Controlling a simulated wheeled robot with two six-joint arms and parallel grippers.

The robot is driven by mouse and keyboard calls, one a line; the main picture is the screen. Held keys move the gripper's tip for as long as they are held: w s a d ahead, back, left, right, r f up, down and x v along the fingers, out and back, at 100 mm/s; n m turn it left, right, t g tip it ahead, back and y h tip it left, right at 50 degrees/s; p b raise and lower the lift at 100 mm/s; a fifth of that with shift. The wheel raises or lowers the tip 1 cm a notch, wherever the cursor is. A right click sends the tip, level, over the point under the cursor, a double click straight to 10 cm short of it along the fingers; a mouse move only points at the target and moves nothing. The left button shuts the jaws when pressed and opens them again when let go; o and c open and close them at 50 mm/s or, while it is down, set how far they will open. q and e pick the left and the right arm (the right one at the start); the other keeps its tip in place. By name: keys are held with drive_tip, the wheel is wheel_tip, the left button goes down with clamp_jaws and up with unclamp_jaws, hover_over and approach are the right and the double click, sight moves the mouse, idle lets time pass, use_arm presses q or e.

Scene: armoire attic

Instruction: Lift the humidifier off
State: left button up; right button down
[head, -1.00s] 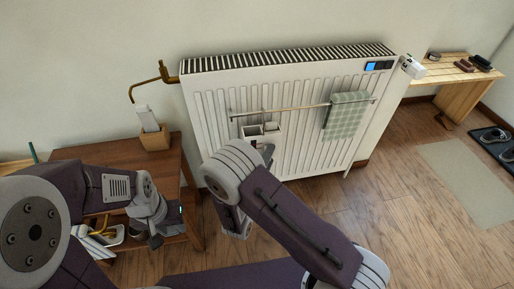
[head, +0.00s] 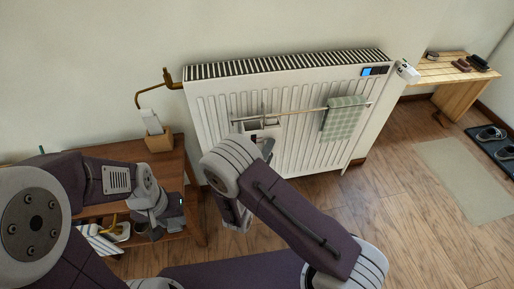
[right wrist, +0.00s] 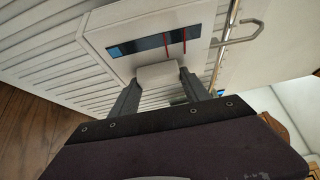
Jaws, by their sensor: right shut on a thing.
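The humidifier (head: 259,127) is a white box at the towel rail (head: 300,112) on the radiator's front. In the right wrist view the humidifier (right wrist: 150,26) shows a dark window with blue and red marks, and a metal hook (right wrist: 247,33) beside the rail. I cannot tell whether the hook still touches the rail. My right gripper (right wrist: 158,76) is shut on a small white block on the humidifier's edge. In the head view my right arm hides the lower box. My left gripper (head: 158,222) is over the wooden stand at left; its jaws are unclear.
The white radiator (head: 220,150) stands against the wall, with a green checked towel (head: 344,118) on its rail. A wooden stand (head: 180,165) at left bears a small wooden box (head: 159,140). A bench (head: 455,72) stands at right.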

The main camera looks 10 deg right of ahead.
drive_tip(key=s+p, duration=0.2)
drive_tip(key=s, duration=0.7)
drive_tip(key=shift+d, duration=0.2)
idle(0.3)
drive_tip(key=w+b, duration=0.2)
drive_tip(key=w, duration=0.6)
drive_tip(key=shift+s+d+r+m+g+h+p, duration=0.7)
drive_tip(key=shift+s+d+m+g+h, duration=1.7)
drive_tip(key=shift+s, duration=1.65)
wheel_tip(320, 180, up, 32)
drive_tip(key=d+p, duration=0.1)
drive_tip(key=p, duration=3.6)
drive_tip(key=shift+n+t+p, duration=0.3)
drive_tip(key=shift+p, duration=0.1)
